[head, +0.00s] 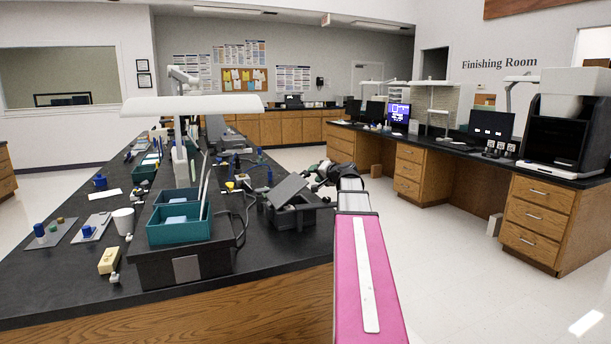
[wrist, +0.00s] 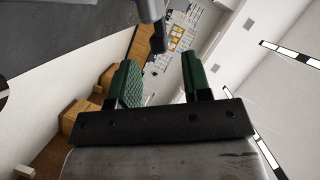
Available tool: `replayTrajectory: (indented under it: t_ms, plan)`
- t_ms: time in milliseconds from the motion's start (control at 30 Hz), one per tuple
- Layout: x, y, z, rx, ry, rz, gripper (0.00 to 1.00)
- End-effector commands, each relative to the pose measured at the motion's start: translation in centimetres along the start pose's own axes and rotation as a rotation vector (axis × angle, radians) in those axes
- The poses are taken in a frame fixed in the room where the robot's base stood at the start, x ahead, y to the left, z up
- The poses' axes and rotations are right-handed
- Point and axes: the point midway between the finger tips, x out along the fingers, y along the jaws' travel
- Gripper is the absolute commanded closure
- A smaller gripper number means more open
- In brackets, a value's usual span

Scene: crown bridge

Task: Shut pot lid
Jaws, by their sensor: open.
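A dark grey pot (head: 294,214) stands on the black bench near its right edge in the head view. Its flat lid (head: 288,188) is raised and tilted. My gripper (head: 317,172) is just to the right of the lid, partly hidden by my arm. In the wrist view my gripper (wrist: 158,62) has its two green fingers apart, with nothing held between them. A dark grey flat surface (wrist: 60,38) fills the upper left of the wrist view; I cannot tell whether it is the lid. A dark bar-shaped part (wrist: 154,28) shows beyond the fingertips.
Teal trays (head: 178,228) sit on a dark box left of the pot. A lamp (head: 193,105), a white cup (head: 123,221) and a yellow block (head: 108,260) are farther left. Small tools clutter the bench behind. The floor to the right is clear, up to a wooden counter (head: 535,220).

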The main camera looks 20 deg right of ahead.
Motion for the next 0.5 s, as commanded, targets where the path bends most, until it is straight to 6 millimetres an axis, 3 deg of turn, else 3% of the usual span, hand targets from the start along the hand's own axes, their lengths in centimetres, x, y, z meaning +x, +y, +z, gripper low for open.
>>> replayTrajectory:
  t_ms: [200, 500]
  plan:
    - [4.0, 0.1, -0.1, 0.000, -0.001, 0.000, 0.55]
    - [6.2, 0.0, 0.0, 0.000, 0.000, 0.000, 0.55]
